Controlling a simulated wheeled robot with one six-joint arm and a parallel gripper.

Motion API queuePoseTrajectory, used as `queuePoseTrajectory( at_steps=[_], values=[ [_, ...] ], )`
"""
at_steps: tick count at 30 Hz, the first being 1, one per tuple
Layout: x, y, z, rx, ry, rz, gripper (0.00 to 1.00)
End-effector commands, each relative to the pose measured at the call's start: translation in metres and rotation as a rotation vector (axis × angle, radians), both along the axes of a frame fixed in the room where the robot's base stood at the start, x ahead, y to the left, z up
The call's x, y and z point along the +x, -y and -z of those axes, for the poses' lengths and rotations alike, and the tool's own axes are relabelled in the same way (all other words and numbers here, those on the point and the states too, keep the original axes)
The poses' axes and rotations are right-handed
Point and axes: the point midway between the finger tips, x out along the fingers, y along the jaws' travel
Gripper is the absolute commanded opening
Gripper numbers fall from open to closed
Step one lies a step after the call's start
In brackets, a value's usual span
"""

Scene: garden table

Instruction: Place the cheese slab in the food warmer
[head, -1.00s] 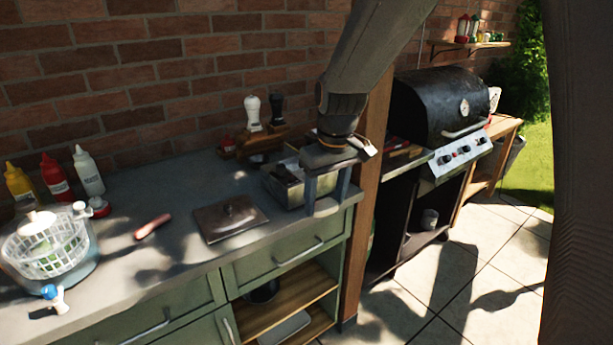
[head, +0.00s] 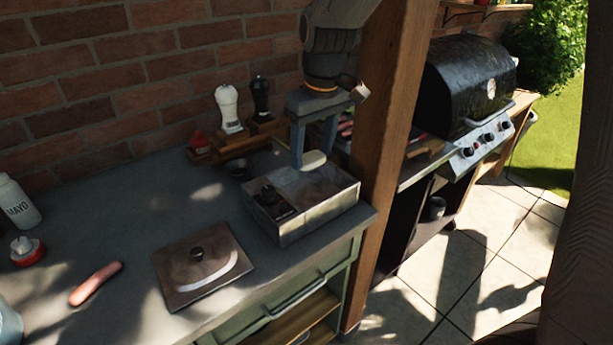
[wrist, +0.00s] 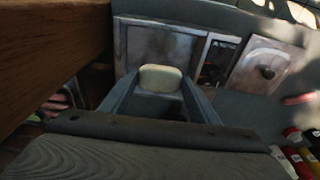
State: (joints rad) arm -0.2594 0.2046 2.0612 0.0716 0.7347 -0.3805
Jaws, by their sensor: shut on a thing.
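My gripper (head: 313,155) is shut on the pale cheese slab (head: 314,161), which shows below the fingers in the head view. In the wrist view the cheese slab (wrist: 160,78) sits between the fingertips. The food warmer (head: 315,222) is a grey metal box at the counter's right end, below my gripper. A dark thing with a knob is in its left part; the right part looks open and empty. The cheese is over the warmer's back right side; whether it touches is not clear. The warmer also shows in the wrist view (wrist: 205,38).
A flat metal lid with a knob (head: 203,266) lies left of the warmer. A sausage (head: 96,283) lies farther left. White and black mills (head: 228,110) stand behind on a wooden rack. A wooden post (head: 385,130) rises close on the right.

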Motion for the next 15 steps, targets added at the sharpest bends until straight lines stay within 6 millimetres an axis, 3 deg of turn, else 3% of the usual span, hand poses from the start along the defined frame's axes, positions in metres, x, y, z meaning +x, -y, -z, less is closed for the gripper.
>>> queuePoseTrajectory(
  at_steps=[15],
  values=[
    [-0.002,-0.004,0.059,-0.001,-0.002,-0.007,0.34]
  ],
)
